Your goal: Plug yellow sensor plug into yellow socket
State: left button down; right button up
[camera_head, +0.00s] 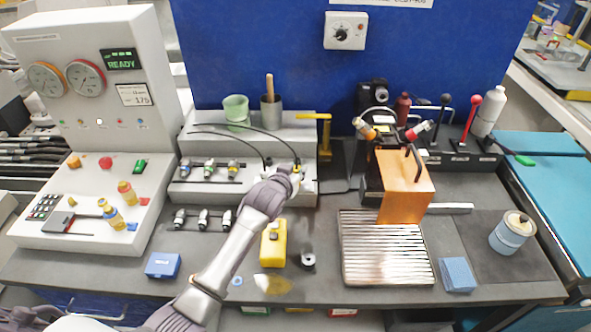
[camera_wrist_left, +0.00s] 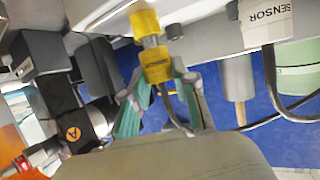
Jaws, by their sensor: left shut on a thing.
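My left gripper (camera_wrist_left: 162,95) is shut on the yellow sensor plug (camera_wrist_left: 156,66), with its teal-padded fingers on either side of it. A black cable trails from the plug. The plug's grey metal end points at a yellow part (camera_wrist_left: 145,22), which looks like the yellow socket. They are close and roughly lined up; I cannot tell whether the plug is seated. In the head view my left gripper (camera_head: 289,181) is at the right end of the grey panel (camera_head: 250,185), and the arm and fingers mostly hide the plug. My right gripper is not in view.
A white plug marked SENSOR (camera_wrist_left: 266,22) with its own cable stands beside the yellow one. A green cup (camera_head: 236,107) and a grey holder (camera_head: 270,112) stand behind. A yellow post (camera_head: 325,140) and an orange box (camera_head: 405,185) are to the right.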

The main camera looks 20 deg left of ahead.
pick_arm(q)
jog(key=shift+f+b, duration=0.4)
jog(key=shift+f, duration=0.3)
jog(key=c, duration=0.8)
grip_release()
jog(key=shift+r, duration=0.1)
jog(key=v, duration=1.2)
jog(key=shift+a, duration=0.1)
